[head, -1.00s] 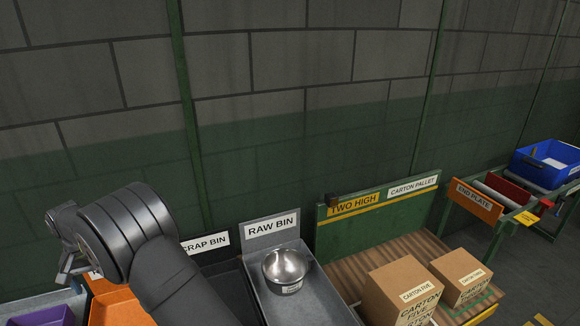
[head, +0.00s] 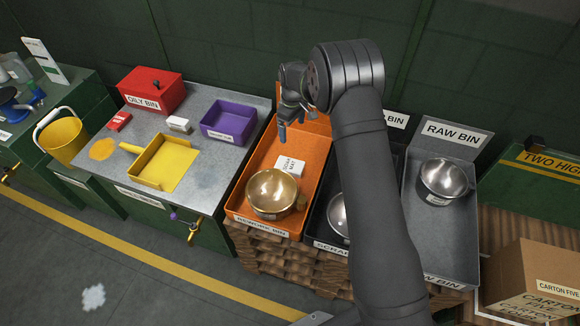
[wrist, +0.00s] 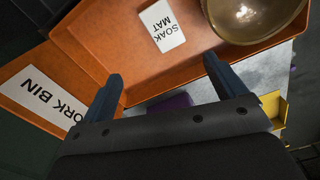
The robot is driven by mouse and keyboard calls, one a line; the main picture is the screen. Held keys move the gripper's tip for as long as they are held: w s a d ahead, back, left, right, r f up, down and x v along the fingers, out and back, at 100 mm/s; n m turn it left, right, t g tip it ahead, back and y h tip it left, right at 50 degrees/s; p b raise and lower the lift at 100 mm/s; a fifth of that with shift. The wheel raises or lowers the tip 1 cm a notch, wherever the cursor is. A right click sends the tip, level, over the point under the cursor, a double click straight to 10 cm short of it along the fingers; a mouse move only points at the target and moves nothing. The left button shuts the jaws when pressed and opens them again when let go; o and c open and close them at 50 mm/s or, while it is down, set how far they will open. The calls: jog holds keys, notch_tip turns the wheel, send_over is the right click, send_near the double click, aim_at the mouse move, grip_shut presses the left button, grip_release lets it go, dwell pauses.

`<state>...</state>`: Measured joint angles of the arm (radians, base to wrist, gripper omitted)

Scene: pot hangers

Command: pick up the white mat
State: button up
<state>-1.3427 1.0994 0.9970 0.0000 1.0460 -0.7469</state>
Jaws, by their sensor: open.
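The white mat (head: 289,166), a small flat piece lettered SOAK MAT, lies in the orange bin (head: 247,187), behind a brass-coloured bowl (head: 272,192). In the wrist view the mat (wrist: 161,26) lies flat on the orange floor, beyond my fingertips and apart from them. My gripper (head: 293,122) is above the back part of the orange bin. In the wrist view my gripper (wrist: 163,72) has its two fingers wide apart with nothing between them.
The bowl (wrist: 250,18) stands close beside the mat. A dark scrap bin with a steel bowl (head: 338,216) is right of the orange bin, partly behind my arm. The grey raw bin (head: 440,238) holds another steel bowl (head: 443,179). A purple tray (head: 229,121) stands on the left bench.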

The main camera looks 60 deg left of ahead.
notch_tip(320, 180, down, 2)
jog(key=n, duration=0.3)
send_over(290, 165)
jog(key=w, duration=0.1)
notch_tip(290, 165, down, 12)
jog(key=shift+f, duration=0.15)
jog(key=shift+s+a+f, duration=0.1)
jog(key=shift+s+f, duration=0.05)
jog(key=shift+f, duration=0.75)
jog(key=shift+s+f, duration=0.2)
jog(key=shift+f, duration=0.7)
jog(key=shift+s+a+f, duration=0.1)
jog(key=shift+s+f, duration=0.05)
jog(key=shift+f, duration=0.75)
jog(key=c, duration=1.1)
jog(key=shift+o, duration=0.2)
jog(key=shift+r, duration=0.1)
